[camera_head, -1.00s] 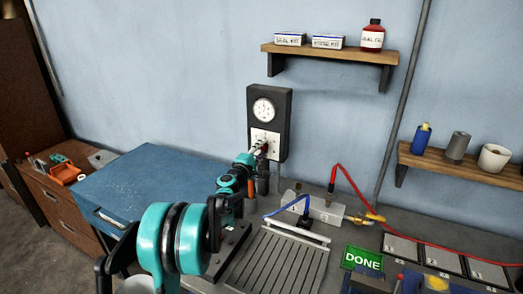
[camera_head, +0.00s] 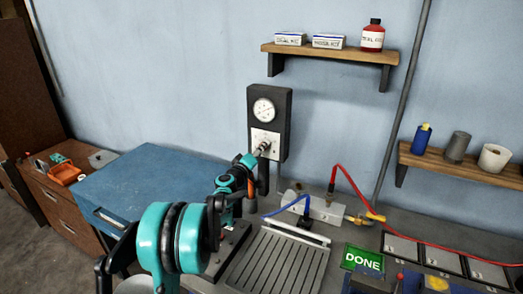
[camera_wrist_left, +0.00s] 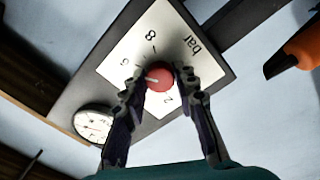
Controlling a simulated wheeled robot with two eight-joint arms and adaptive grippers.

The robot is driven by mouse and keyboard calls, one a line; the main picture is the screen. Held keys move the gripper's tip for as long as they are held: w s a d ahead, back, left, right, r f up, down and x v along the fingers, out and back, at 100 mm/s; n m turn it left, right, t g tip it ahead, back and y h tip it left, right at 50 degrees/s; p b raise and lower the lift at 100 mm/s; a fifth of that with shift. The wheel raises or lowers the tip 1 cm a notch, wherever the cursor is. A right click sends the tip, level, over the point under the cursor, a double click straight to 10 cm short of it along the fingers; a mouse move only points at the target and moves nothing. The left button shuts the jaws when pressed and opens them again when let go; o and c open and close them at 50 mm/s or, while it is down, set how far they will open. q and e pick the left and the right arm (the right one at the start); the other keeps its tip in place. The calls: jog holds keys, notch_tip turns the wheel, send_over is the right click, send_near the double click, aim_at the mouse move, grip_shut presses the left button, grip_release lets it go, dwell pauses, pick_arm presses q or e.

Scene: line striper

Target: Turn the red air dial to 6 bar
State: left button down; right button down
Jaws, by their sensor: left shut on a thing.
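The red air dial (camera_wrist_left: 160,75) sits on a white scale plate (camera_wrist_left: 118,68) marked 2, 6, 8 and "bar"; its white pointer mark points left in the wrist view, near the 6 side. Whether it lines up exactly with 6 is hard to tell. My left gripper (camera_head: 262,149) is at the dial, with one finger on each side. In the left wrist view the gripper (camera_wrist_left: 165,84) is shut on the dial, and a finger covers part of the scale. The round pressure gauge (camera_head: 263,110) is above the scale plate (camera_head: 256,137); its needle is too small to read.
A shelf (camera_head: 335,53) with boxes and a red bottle is above. Below are a slatted plate (camera_head: 278,262), a metal block with red and blue hoses (camera_head: 325,209), and a green DONE sign (camera_head: 362,259).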

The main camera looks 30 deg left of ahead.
dwell(0.5)
pick_arm(q)
jog(key=c, duration=1.2)
grip_release()
jog(key=shift+o, duration=0.2)
jog(key=s, duration=1.2)
jog(key=shift+d+f, duration=0.2)
jog(key=shift+d, duration=0.1)
